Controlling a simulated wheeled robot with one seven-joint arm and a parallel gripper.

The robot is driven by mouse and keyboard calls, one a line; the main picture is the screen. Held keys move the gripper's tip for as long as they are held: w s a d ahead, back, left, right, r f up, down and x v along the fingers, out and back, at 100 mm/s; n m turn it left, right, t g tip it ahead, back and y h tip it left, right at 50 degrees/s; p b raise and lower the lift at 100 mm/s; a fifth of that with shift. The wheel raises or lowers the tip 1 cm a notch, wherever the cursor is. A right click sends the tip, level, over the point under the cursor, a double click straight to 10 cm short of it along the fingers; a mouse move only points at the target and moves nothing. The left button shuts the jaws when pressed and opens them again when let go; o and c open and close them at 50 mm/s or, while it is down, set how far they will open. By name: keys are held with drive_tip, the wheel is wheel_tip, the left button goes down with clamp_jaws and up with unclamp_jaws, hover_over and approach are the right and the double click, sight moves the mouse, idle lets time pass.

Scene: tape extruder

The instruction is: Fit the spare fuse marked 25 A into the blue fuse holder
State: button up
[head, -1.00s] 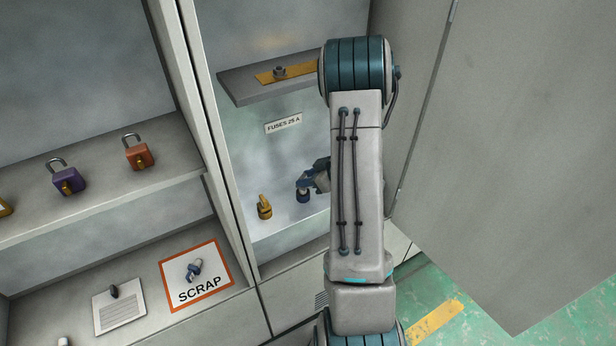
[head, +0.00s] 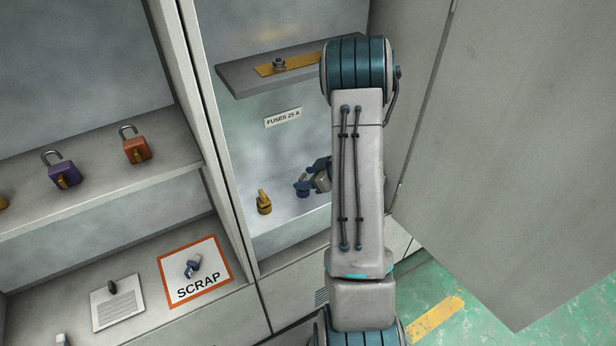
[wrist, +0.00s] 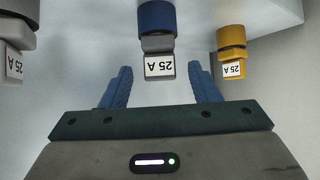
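In the wrist view, a blue-capped fuse (wrist: 157,20) with a grey end labelled 25 A hangs into the picture at the top centre. My gripper (wrist: 160,67) is open, with one blue finger on either side of the labelled end and a gap on both sides. In the head view, my gripper (head: 312,181) is at the blue piece (head: 302,191) on the cabinet floor, partly covering it. A yellow-capped fuse (wrist: 231,38), also marked 25 A, is to the right. A grey one (wrist: 14,60) marked 25 A is at the left edge. I cannot make out a blue fuse holder.
The yellow piece (head: 264,204) stands close by on the left. A blue-and-white part lies on the SCRAP mat (head: 214,284). A large grey door panel (head: 510,150) stands right of my arm.

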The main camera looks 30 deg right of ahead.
drive_tip(key=v, duration=1.3)
drive_tip(key=shift+s+d+r+b, duration=0.15)
drive_tip(key=shift+s+r+b, duration=0.05)
drive_tip(key=shift+s+b, duration=0.15)
